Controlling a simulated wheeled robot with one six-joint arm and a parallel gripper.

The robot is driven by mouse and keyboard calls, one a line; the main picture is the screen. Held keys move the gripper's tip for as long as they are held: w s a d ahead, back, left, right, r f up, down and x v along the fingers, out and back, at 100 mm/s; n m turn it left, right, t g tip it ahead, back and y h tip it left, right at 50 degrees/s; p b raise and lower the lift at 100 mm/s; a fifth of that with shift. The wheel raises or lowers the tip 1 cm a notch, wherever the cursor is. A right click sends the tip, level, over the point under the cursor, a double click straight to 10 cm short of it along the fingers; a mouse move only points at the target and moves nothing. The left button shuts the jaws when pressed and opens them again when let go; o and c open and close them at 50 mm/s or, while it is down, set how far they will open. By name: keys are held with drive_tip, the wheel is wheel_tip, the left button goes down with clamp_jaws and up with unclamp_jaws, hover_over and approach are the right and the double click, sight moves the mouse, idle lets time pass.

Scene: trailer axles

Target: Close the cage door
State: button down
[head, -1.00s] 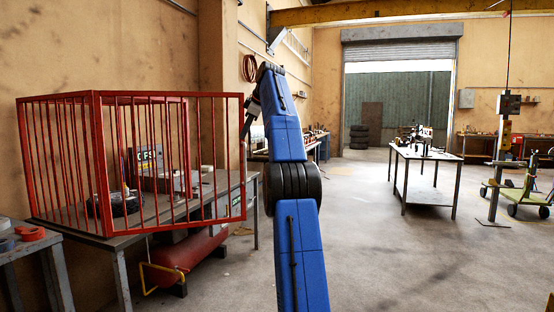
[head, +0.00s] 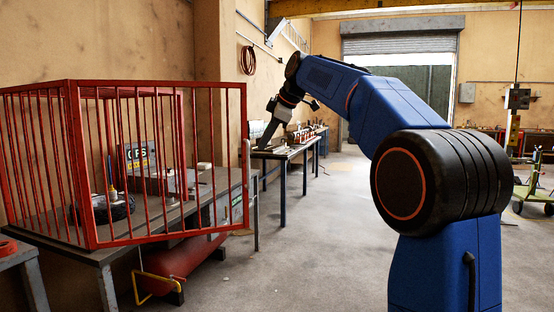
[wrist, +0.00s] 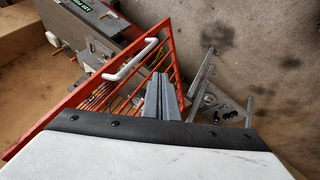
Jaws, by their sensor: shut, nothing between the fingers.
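The red barred cage (head: 38,90) stands on a workbench at the left in the head view. Its door (head: 160,240) is a barred panel whose free edge, at the right, reaches out past the cage's back post; it looks open, but I cannot tell how far. A pale handle (head: 246,160) sits at that edge. In the wrist view the door (wrist: 172,32) slants across the middle, with its white handle (wrist: 131,60) up and left of the fingers. My gripper (head: 261,147) is shut and empty, right of the door's free edge. The fingertips (wrist: 163,76) overlap the door's bars; contact cannot be told.
The workbench (head: 110,252) carries a dark tyre-like ring (head: 105,210) and grey metal parts behind the bars. A red tank (head: 185,262) lies below. A second bench (head: 290,150) with tools stands behind my gripper. Open concrete floor (head: 310,240) lies right of the workbench.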

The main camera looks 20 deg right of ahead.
drive_tip(key=w+a+f, duration=0.2)
drive_tip(key=w+f, duration=0.6)
drive_tip(key=w, duration=0.1)
drive_tip(key=shift+a, duration=0.15)
idle(0.6)
